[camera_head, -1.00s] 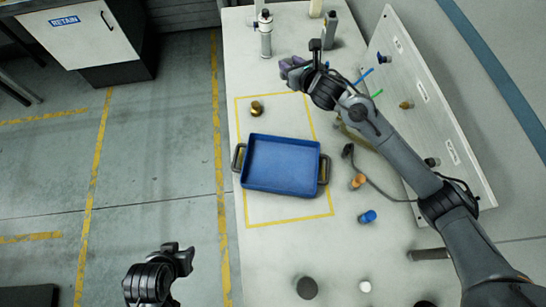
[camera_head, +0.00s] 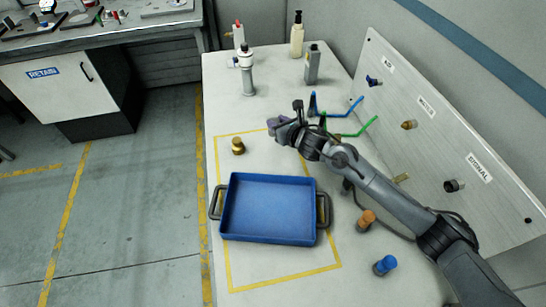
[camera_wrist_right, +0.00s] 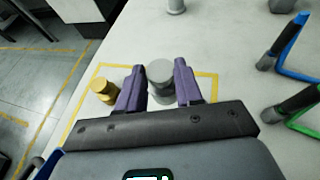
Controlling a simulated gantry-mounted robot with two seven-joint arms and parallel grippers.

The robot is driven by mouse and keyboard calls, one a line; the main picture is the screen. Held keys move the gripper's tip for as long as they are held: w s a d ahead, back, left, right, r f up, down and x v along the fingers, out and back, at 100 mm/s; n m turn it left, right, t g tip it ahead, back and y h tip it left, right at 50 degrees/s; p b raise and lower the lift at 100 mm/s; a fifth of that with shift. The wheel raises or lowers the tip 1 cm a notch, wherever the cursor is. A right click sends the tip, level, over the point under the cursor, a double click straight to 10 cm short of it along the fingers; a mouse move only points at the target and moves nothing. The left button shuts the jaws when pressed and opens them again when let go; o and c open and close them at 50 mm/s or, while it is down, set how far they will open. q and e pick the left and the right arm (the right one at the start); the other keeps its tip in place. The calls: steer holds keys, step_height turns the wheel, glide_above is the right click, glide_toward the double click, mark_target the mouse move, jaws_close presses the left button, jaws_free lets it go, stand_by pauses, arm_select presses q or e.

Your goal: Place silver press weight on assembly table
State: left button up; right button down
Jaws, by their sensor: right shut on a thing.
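My right gripper (camera_head: 278,127) is over the far part of the yellow-outlined area on the white table (camera_head: 285,85). In the right wrist view, its purple fingers (camera_wrist_right: 160,88) are shut on the silver press weight (camera_wrist_right: 160,72), a grey round piece with a knob-like shape. In the head view the weight is hidden by the gripper. I cannot tell whether its base touches the table. My left gripper is not in view.
A brass weight (camera_head: 238,146) stands left of my right gripper. A blue tray (camera_head: 268,210) with dark handles lies nearer. Bottles (camera_head: 297,35) stand at the back. Blue (camera_head: 340,110) and green (camera_head: 352,132) hooks and a pegged panel (camera_head: 440,120) are right.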

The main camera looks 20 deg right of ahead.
steer(key=shift+a+f+b, duration=0.1)
steer(key=shift+f+b, duration=0.5)
steer(key=shift+f, duration=2.4)
steer(key=shift+f, duration=0.25)
steer(key=c, duration=0.7)
jaws_free()
steer(key=shift+c, duration=0.2)
